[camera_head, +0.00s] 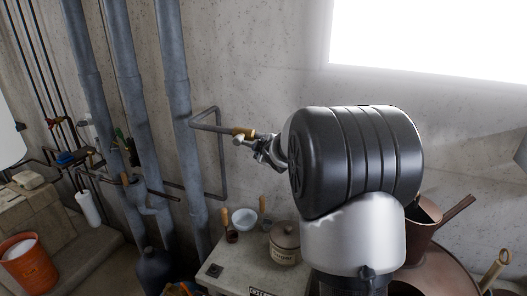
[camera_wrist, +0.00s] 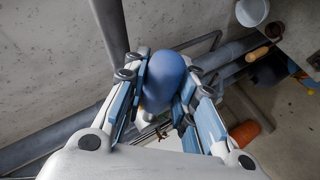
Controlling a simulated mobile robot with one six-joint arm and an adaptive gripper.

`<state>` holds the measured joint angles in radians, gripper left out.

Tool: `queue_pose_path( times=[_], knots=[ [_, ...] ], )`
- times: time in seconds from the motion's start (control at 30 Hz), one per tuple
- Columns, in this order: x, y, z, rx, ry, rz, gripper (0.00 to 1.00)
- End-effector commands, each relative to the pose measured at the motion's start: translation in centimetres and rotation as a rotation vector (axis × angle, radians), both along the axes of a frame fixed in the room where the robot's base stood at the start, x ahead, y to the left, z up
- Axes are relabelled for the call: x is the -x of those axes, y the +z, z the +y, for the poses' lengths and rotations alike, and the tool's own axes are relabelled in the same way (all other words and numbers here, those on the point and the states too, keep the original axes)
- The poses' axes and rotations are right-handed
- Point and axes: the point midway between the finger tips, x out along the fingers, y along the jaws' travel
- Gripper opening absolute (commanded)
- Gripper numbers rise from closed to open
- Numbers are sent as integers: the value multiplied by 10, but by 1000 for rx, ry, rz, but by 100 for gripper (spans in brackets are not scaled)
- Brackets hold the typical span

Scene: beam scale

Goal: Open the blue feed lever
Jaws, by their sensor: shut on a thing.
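The blue feed lever (camera_wrist: 165,76) shows in the wrist view as a smooth, rounded blue handle between my fingers. My gripper (camera_head: 262,150) is shut on it, with one finger on either side. In the head view the gripper reaches left to the brass valve fitting (camera_head: 243,132) at the end of a grey pipe by the wall. There the lever is hidden by my gripper and arm. How far the lever is turned cannot be told.
Grey vertical pipes (camera_head: 175,110) stand left of the gripper. Below is a pale cabinet (camera_head: 235,270) with a white bowl (camera_head: 244,221) and a lidded jar (camera_head: 284,243). A copper vessel (camera_head: 440,268) stands right, and an orange bucket (camera_head: 28,262) far left.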

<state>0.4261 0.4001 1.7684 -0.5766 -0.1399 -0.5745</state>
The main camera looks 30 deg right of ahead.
Motion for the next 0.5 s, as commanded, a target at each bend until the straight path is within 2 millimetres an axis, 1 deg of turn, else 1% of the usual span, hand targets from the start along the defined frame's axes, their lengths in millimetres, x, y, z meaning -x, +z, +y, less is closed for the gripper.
queue_pose_path(
  times=[0.23,0.27,0.4,0.5],
  knots=[
    [-1,2,0,2,2,-3,0],
    [-1,2,0,2,2,-3,25],
    [-1,1,0,2,2,-4,35],
    [-1,1,0,1,1,-3,36]
  ],
)
